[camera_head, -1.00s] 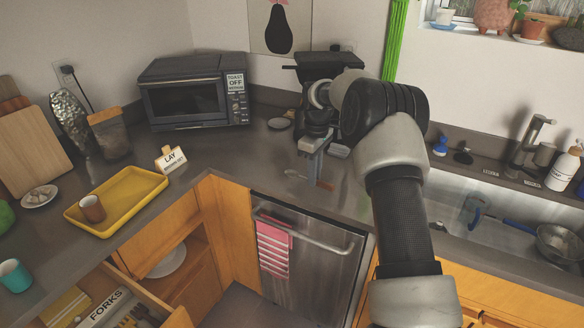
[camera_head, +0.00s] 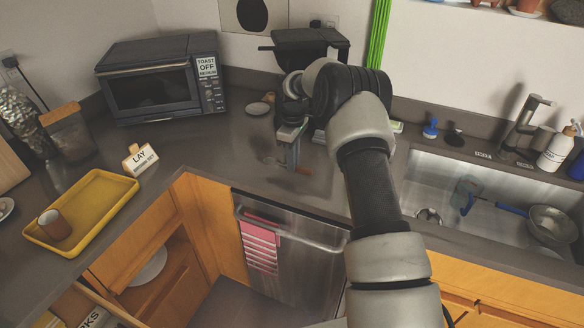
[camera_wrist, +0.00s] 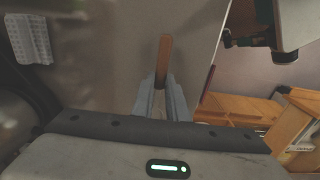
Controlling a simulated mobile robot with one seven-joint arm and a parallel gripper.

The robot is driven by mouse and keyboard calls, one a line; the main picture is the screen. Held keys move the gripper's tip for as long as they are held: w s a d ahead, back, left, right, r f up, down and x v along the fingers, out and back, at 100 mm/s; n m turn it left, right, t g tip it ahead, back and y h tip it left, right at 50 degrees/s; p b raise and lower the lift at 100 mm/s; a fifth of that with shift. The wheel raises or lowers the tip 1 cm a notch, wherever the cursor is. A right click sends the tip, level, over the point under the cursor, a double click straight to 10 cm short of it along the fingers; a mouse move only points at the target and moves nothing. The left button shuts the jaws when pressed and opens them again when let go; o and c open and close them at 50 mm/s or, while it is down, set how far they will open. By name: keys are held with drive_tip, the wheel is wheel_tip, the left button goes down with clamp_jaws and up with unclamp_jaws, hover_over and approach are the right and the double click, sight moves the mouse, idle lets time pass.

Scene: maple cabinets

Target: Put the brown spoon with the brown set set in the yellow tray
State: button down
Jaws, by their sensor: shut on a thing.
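The brown spoon (camera_wrist: 164,58) is held in my gripper (camera_wrist: 160,92); its brown handle sticks out past the fingertips in the wrist view. In the head view, my gripper (camera_head: 291,160) is shut on it over the counter in front of the coffee machine, and the brown end (camera_head: 303,170) shows beside the fingers. I cannot tell how high above the counter it is. The yellow tray (camera_head: 112,188) lies on the counter at the left, well away from my gripper. A brown cup (camera_head: 54,225) stands in its near left part.
A "LAY" sign (camera_head: 140,160) stands just behind the tray. A toaster oven (camera_head: 150,85) and a coffee machine (camera_head: 315,48) stand along the back. The counter between tray and gripper is clear. An open drawer (camera_head: 100,310) juts out below the tray; the sink (camera_head: 440,175) is at right.

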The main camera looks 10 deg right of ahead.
drive_tip(key=shift+f, duration=1.55)
drive_tip(key=shift+f, duration=0.1)
drive_tip(key=c, duration=1.7)
unclamp_jaws()
drive_tip(key=shift+c, duration=0.2)
